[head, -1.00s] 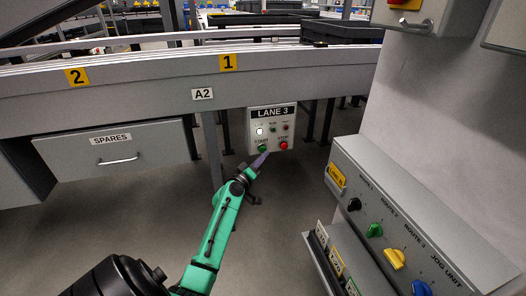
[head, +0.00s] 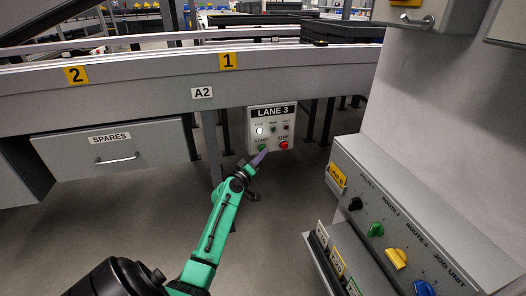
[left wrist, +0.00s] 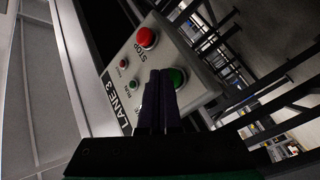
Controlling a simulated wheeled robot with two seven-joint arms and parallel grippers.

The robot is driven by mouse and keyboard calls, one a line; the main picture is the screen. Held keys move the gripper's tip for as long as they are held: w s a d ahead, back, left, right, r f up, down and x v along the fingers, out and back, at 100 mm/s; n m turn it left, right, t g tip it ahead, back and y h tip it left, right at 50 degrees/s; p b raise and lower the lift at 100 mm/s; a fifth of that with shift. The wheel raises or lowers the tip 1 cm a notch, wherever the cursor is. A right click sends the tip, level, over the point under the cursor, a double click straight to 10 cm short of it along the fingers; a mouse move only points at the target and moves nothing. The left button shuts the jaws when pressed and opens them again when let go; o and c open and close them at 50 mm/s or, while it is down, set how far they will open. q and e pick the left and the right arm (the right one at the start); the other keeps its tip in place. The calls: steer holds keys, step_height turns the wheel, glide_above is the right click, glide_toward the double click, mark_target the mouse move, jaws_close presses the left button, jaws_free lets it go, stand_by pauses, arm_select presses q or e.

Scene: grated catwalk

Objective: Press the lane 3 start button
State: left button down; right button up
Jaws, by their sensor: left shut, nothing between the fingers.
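The LANE 3 box (head: 271,112) hangs under the conveyor rail, with a green START button (head: 262,148), a red STOP button (head: 283,146) and small lamps; the white lamp (head: 259,131) is lit. I cannot tell whether the fingertips touch the START button. My right gripper is not in view.
A jog unit panel (head: 430,240) with black, green, yellow and blue knobs stands at the right, by a grey cabinet wall (head: 430,110). A SPARES drawer (head: 115,150) is at the left under the rail (head: 140,88). Floor between is free.

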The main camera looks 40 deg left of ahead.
arm_select(q)
steer(key=shift+w+a+r+b, duration=0.1)
steer(key=shift+w+a+b, duration=0.1)
steer(key=shift+a+b, duration=0.35)
stand_by(0.4)
steer(key=shift+s+d+f+p, duration=0.25)
steer(key=shift+d, duration=0.35)
steer(key=shift+s+d+f+p, duration=0.2)
steer(key=shift+d+p, duration=0.05)
steer(key=shift+d, duration=0.3)
steer(key=s+d, duration=0.1)
steer(key=d+p, duration=0.1)
steer(key=s+d+p, duration=0.1)
steer(key=d, duration=0.1)
steer(key=shift+s+d+r, duration=0.1)
steer(key=shift+s, duration=0.25)
